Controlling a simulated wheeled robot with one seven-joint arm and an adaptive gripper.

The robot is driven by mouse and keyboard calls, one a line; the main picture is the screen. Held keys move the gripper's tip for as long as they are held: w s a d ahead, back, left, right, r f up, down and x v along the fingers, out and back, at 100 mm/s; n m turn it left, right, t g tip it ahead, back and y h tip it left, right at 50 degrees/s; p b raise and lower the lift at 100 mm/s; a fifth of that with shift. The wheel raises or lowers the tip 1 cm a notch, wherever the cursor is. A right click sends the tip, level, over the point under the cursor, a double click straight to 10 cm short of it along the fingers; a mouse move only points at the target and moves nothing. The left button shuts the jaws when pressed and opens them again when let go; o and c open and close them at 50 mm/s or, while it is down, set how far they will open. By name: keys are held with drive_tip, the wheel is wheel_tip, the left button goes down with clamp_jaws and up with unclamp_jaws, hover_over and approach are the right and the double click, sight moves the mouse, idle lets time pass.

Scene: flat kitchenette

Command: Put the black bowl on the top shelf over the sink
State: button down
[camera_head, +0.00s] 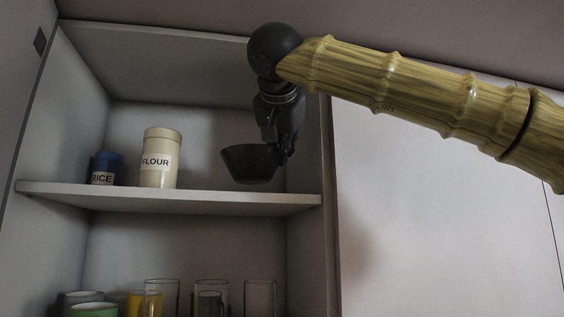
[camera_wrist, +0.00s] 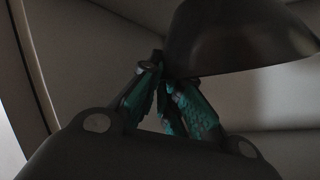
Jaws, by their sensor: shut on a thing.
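The black bowl (camera_head: 247,164) is upright, inside the right part of the upper compartment in the head view. My gripper (camera_head: 285,152) hangs down from above and is shut on the bowl's right rim. In the wrist view, the bowl (camera_wrist: 235,38) fills the upper right, and the teal-padded fingers of my gripper (camera_wrist: 166,88) meet at its edge. The top shelf (camera_head: 215,199) lies below the bowl. The bowl's base appears close above the board; I cannot tell whether it touches.
A cream FLOUR canister (camera_head: 160,160) and a blue RICE jar (camera_head: 106,170) stand on the left of the same shelf. Several glasses and cups (camera_head: 260,297) stand on the shelf below. A closed white cabinet door (camera_head: 430,190) is at right.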

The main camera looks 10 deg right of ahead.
drive_tip(key=shift+w+r+p, duration=0.1)
drive_tip(key=shift+w+p, duration=0.2)
drive_tip(key=shift+w, duration=0.05)
wheel_tip(320, 180, down, 2)
drive_tip(key=shift+f+p, duration=0.25)
drive_tip(key=shift+p, duration=0.4)
drive_tip(key=shift+d+f, duration=0.1)
drive_tip(key=shift+f, duration=0.45)
drive_tip(key=c, duration=1.6)
unclamp_jaws()
drive_tip(key=shift+c, duration=0.2)
drive_tip(key=shift+s, duration=0.15)
drive_tip(key=b+v, duration=0.4)
drive_tip(key=v, duration=0.8)
